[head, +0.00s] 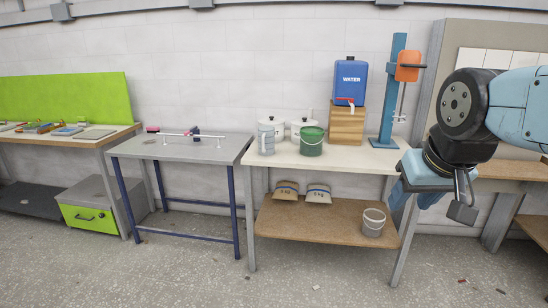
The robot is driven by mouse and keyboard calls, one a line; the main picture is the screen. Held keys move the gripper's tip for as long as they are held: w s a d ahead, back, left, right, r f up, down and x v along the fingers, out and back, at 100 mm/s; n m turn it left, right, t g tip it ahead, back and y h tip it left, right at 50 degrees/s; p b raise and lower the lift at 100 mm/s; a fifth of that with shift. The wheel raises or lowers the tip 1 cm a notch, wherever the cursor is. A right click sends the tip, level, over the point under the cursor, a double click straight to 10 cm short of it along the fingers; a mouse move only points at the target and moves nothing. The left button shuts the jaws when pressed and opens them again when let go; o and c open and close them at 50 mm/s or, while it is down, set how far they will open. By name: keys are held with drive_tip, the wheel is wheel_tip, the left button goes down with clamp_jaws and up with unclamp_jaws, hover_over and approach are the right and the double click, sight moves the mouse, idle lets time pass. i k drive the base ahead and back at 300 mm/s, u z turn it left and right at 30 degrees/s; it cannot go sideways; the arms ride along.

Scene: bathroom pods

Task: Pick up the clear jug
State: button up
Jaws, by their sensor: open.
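A clear, greyish jug-like container (266,141) stands upright near the front left of the white-topped table (352,158). It is small in the picture, so its handle and contents cannot be made out. A green bucket (311,142) stands to its right, and a white tub (273,122) stands close behind it. My gripper (412,199) is at the right of the head view, well to the right of the container and apart from it. It is open, with nothing seen between its fingers.
Another white tub (303,124) stands behind the green bucket. A blue water tank (350,82) sits on a wooden block (347,124); a blue stand (391,95) is beside it. The lower shelf holds bags (287,190) and a grey bucket (374,222). The front floor is largely clear.

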sight(266, 132)
drive_tip(key=z, duration=0.05)
drive_tip(key=i, duration=1.95)
drive_tip(key=u, duration=2.55)
drive_tip(key=i, duration=1.4)
drive_tip(key=z, duration=1.15)
